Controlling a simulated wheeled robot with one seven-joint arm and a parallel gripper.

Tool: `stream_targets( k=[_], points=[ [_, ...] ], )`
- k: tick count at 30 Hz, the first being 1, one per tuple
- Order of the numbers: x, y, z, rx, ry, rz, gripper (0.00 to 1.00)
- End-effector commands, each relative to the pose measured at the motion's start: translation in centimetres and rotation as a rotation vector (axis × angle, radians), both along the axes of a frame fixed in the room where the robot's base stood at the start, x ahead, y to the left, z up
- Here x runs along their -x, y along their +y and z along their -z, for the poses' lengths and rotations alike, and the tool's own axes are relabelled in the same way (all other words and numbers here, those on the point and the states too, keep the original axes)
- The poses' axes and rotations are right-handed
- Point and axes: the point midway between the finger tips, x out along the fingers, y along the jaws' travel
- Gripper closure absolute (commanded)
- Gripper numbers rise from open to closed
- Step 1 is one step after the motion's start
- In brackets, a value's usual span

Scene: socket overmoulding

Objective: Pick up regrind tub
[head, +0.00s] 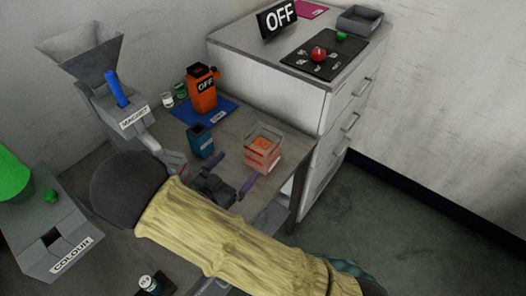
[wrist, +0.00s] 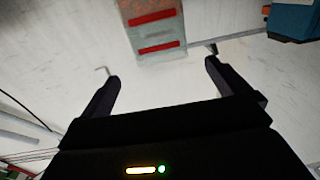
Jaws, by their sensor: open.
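A clear tub with orange contents and red bands (head: 262,148), which I take to be the regrind tub, stands on the worktop near its right edge. In the wrist view the tub (wrist: 152,28) is at the top middle, beyond the fingertips. My gripper (head: 236,172) is open and empty, just left of and in front of the tub in the head view. Its two fingers (wrist: 162,72) point towards the tub and are apart from it in the wrist view. I cannot read any label on the tub.
A teal container (head: 201,141) stands left of the tub; it also shows in the wrist view (wrist: 294,18). The magnet hopper (head: 112,88) is left. A drawer cabinet (head: 268,82) rises behind the tub.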

Motion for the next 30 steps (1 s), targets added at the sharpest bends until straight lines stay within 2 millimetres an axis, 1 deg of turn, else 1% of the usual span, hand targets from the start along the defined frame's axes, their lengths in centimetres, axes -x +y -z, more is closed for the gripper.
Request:
stream_targets(
  k=[1,9,13,17,26,30],
  points=[
    [-0.7,-0.6,-0.1,0.002,0.000,0.003,0.00],
    [-4.6,-3.3,-0.2,0.002,0.000,0.001,0.00],
    [-6.2,-4.4,-0.2,0.000,-0.001,0.000,0.00],
    [-6.8,-4.8,-0.1,-0.001,0.000,-0.001,0.00],
    [-6.9,-4.9,-0.1,-0.001,0.000,-0.001,0.00],
    [-7.9,-5.7,-0.4,0.001,0.000,0.001,0.00]
  ],
)
